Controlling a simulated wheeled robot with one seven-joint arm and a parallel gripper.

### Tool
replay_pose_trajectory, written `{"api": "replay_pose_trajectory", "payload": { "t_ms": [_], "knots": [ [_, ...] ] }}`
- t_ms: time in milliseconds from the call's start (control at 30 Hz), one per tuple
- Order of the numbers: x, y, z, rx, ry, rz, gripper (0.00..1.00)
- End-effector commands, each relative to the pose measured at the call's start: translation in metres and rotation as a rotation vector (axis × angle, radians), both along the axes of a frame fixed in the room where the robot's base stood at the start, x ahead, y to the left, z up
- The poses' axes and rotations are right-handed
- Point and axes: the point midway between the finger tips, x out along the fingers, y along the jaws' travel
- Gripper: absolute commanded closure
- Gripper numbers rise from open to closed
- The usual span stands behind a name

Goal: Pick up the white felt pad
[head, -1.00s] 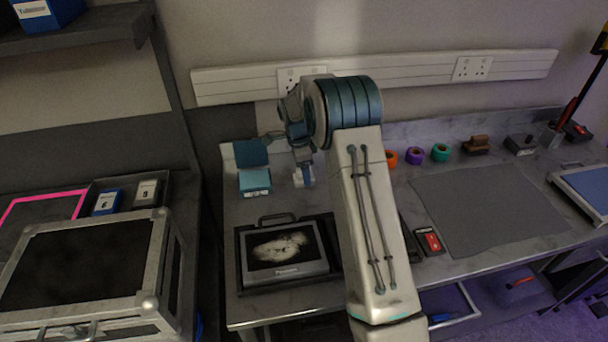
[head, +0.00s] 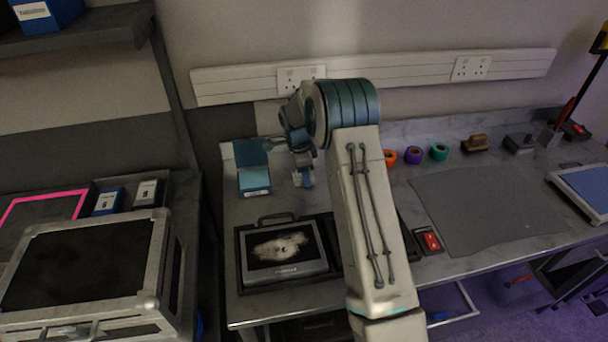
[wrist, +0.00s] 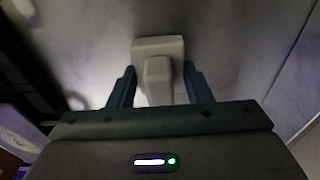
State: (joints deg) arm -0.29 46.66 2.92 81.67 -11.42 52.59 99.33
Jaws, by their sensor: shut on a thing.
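The white felt pad (wrist: 158,48) is a pale block with a raised grip, at the top middle of the wrist view. My gripper (wrist: 159,74) has its two blue fingers on either side of the raised grip and is shut on it. In the head view my gripper (head: 303,180) is low over the back left of the grey bench, and the pad there is too small and covered to make out well. I cannot tell whether the pad touches the bench top.
A teal box (head: 254,182) stands just left of my gripper. A framed screen (head: 283,250) lies in front. Tape rings (head: 413,155), a grey mat (head: 485,208) and a red item (head: 431,241) are to the right. A silver case (head: 85,265) is at the left.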

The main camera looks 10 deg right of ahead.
Motion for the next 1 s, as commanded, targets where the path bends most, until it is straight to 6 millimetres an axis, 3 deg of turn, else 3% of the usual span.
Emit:
{"api": "replay_pose_trajectory", "payload": {
  "t_ms": [167, 300, 700, 1000],
  "knots": [
    [0.001, 0.0, 0.015, -0.001, -0.005, 0.002, 0.79],
    [0.001, -0.001, 0.041, -0.001, -0.007, 0.0, 0.79],
    [-0.036, -0.078, 0.088, 0.0, -0.003, -0.004, 0.79],
    [-0.048, -0.103, 0.106, 0.0, -0.001, -0.001, 0.79]
  ]
}}
